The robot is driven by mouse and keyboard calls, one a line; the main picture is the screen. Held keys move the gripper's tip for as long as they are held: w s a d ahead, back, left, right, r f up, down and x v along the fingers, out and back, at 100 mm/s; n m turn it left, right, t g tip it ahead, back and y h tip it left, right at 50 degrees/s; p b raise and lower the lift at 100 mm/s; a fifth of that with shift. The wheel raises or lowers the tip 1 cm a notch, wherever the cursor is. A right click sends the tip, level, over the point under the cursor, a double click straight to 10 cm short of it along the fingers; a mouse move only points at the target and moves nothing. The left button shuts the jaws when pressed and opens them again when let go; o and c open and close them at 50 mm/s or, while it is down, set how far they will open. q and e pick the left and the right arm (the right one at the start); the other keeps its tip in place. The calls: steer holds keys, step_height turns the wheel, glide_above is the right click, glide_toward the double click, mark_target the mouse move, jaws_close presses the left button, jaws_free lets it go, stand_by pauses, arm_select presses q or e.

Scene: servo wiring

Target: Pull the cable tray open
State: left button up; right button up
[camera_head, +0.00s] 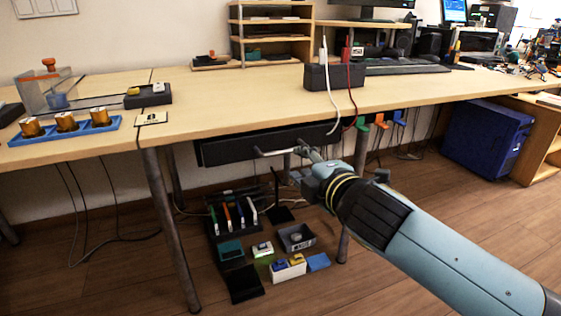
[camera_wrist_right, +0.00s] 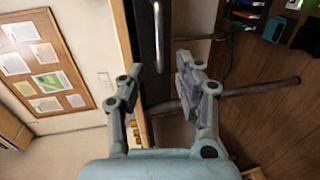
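The cable tray (camera_head: 225,151) is a long black box under the table top, and its front looks closed against the frame. A pale metal bar handle (camera_head: 272,152) stands out from its front. The handle (camera_wrist_right: 158,35) also shows in the right wrist view, along the dark tray front (camera_wrist_right: 145,45). My right gripper (camera_head: 303,158) is at the handle's right end in the head view. In the right wrist view my right gripper (camera_wrist_right: 158,68) is open, with one finger on each side of the handle's line; contact cannot be told. My left gripper is not in view.
The table top (camera_head: 230,110) is above the tray, with a black box (camera_head: 334,90) carrying red and white cables. Table legs (camera_head: 170,230) stand below. Bins and small parts (camera_head: 285,268) lie on the floor under the tray. A blue case (camera_head: 487,140) is at right.

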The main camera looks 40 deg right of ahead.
mark_target(284, 152)
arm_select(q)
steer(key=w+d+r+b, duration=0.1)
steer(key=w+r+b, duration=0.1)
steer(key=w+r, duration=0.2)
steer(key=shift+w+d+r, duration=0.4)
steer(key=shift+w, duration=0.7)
arm_select(e)
steer(key=shift+x, duration=5.05)
jaws_close()
